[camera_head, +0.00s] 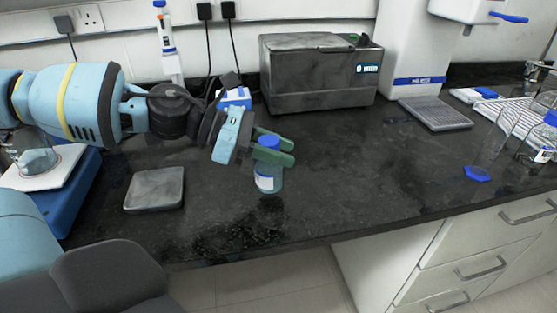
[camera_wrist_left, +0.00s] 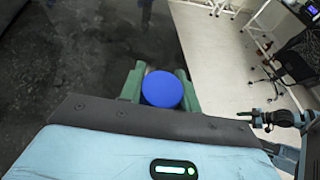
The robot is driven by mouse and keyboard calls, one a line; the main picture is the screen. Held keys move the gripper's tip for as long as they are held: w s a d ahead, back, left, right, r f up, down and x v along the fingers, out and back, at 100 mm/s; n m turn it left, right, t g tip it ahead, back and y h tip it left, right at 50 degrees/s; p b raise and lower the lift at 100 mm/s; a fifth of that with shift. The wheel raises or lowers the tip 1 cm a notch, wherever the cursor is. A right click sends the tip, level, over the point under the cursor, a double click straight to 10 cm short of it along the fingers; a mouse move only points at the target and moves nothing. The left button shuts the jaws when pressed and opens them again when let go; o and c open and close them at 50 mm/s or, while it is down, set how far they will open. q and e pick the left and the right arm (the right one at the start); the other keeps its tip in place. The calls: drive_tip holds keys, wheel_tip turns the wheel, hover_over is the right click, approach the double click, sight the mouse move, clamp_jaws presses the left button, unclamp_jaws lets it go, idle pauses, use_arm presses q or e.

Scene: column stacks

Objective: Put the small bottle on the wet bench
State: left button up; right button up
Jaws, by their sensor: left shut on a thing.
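The small bottle (camera_head: 266,176) has a blue cap and a pale label and is upright. My left gripper (camera_head: 272,150) is shut on it near the cap, with green fingers on either side. In the left wrist view the blue cap of the small bottle (camera_wrist_left: 162,89) sits between the fingers of my left gripper (camera_wrist_left: 160,88). The dark wet bench (camera_head: 330,195) is below the bottle, which is near the front edge. I cannot tell whether the bottle's base touches the bench.
A grey box with a display (camera_head: 318,75) stands at the back. A flat grey pad (camera_head: 155,189) and a blue balance (camera_head: 72,190) are at the left. Glassware and a rack (camera_head: 515,112) are at the right. The middle right of the bench is clear.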

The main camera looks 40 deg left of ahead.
use_arm(q)
drive_tip(key=shift+f, duration=1.05)
drive_tip(key=shift+f+b, duration=0.15)
drive_tip(key=shift+b, duration=0.15)
drive_tip(key=o, duration=1.1)
